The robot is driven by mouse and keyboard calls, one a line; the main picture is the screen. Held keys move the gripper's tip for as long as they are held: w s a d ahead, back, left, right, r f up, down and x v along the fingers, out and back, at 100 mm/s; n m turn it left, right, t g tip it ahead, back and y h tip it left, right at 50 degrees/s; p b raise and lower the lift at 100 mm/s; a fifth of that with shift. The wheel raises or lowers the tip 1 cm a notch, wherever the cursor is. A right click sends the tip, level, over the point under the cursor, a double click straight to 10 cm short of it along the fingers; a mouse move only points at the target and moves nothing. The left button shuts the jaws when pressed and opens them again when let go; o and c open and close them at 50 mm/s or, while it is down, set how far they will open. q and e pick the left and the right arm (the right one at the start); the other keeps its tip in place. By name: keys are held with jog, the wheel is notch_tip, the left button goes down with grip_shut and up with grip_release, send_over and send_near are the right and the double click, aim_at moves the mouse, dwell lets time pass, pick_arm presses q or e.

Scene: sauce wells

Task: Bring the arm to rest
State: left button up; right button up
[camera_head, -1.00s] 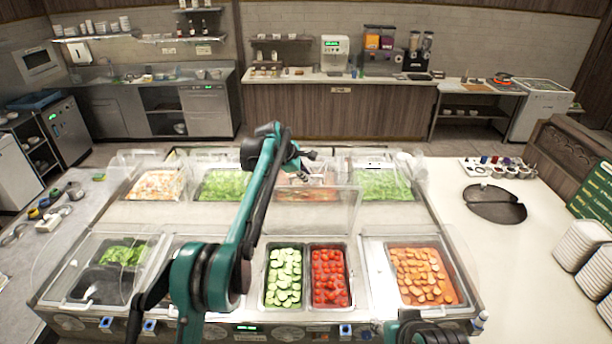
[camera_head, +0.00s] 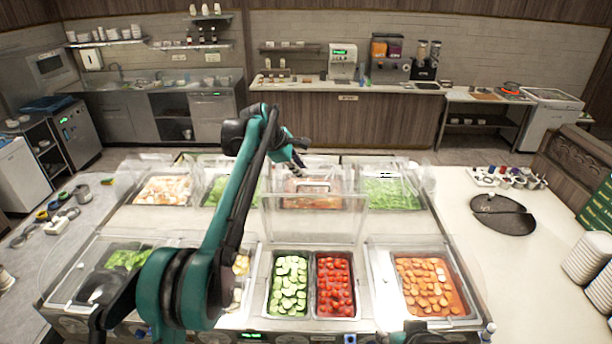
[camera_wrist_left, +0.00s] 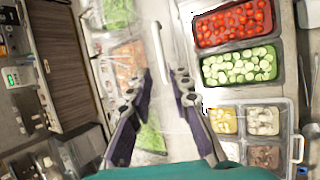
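My left arm comes in from the lower left of the head view and bends over the counter. Its left gripper (camera_head: 298,165) hangs above the back row of wells, near the raised clear lid (camera_head: 314,220). In the left wrist view the left gripper (camera_wrist_left: 159,88) has its two fingers apart, with nothing seen held between them. A pale bar (camera_wrist_left: 160,50) shows beyond the fingertips. My right gripper is out of both views; only a dark bit of that arm shows at the bottom edge.
The cucumber pan (camera_head: 289,284) and tomato pan (camera_head: 334,285) stand uncovered at the front. A carrot pan (camera_head: 425,287) is to their right. Clear covers (camera_head: 390,170) line the back row. The white counter at right holds a dark round plate (camera_head: 502,214) and stacked dishes (camera_head: 588,256).

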pick_arm(q)
jog(key=shift+s+a+r, duration=0.2)
jog(key=shift+r, duration=0.25)
jog(key=s+a+f+m+t+y+b, duration=0.1)
jog(key=s+a+f+m+b, duration=0.3)
jog(key=s+f+b, duration=0.55)
jog(key=s+a+f+m+y+b, duration=0.1)
jog(key=s+a+f+m+b, duration=0.25)
jog(key=s+f+b, duration=0.6)
jog(key=s+a+f+m+y+b, duration=0.1)
jog(key=s+f+m+b, duration=0.3)
jog(key=s+f+b, duration=0.4)
jog(key=s+a+f+m+t+y+b, duration=0.1)
jog(key=s+a+f+m+b, duration=0.3)
jog(key=s+f+b, duration=0.5)
jog(key=s+f, duration=0.4)
jog(key=f, duration=0.3)
jog(key=s+f+m, duration=0.1)
jog(key=s+f, duration=0.3)
jog(key=f, duration=0.3)
jog(key=shift+a+y, duration=0.3)
jog(key=shift+a, duration=0.05)
